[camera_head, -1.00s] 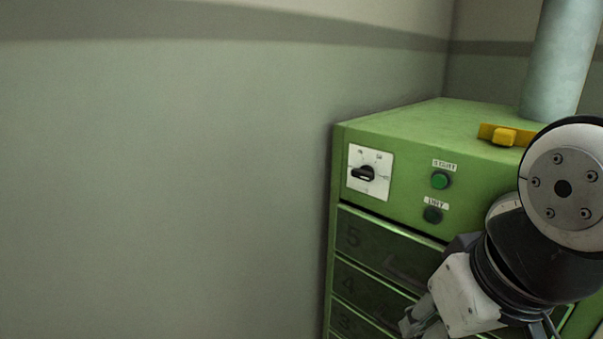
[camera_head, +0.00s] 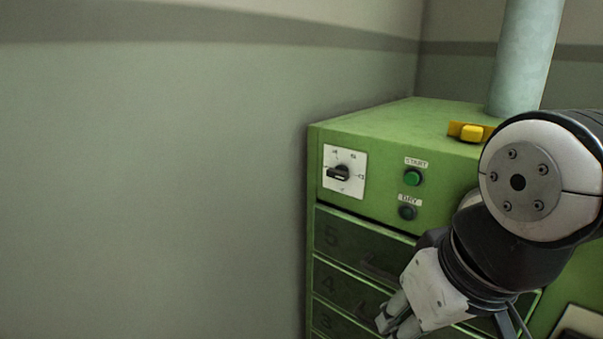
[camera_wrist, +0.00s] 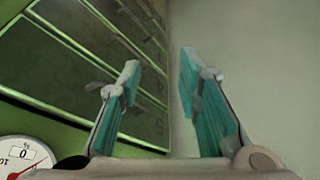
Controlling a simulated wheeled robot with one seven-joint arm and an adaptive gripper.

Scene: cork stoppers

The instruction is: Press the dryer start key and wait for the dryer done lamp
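The green dryer cabinet (camera_head: 385,130) stands at the right in the head view. On its upper front are a green round START key (camera_head: 413,177) and, below it, a dark round lamp (camera_head: 407,212) under a label that seems to read DRY. The lamp looks unlit. A black rotary knob (camera_head: 339,172) on a white plate is left of them. My gripper (camera_head: 388,324) is low in front of the drawers, below the key and apart from it. In the wrist view my gripper (camera_wrist: 160,85) has its two teal-padded fingers apart with nothing between them.
Numbered drawers (camera_head: 345,240) fill the cabinet front below the panel. A yellow object (camera_head: 470,132) and a grey pipe (camera_head: 523,60) are on top. A dial gauge (camera_wrist: 22,158) shows in the wrist view. The wall area left of the cabinet is clear.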

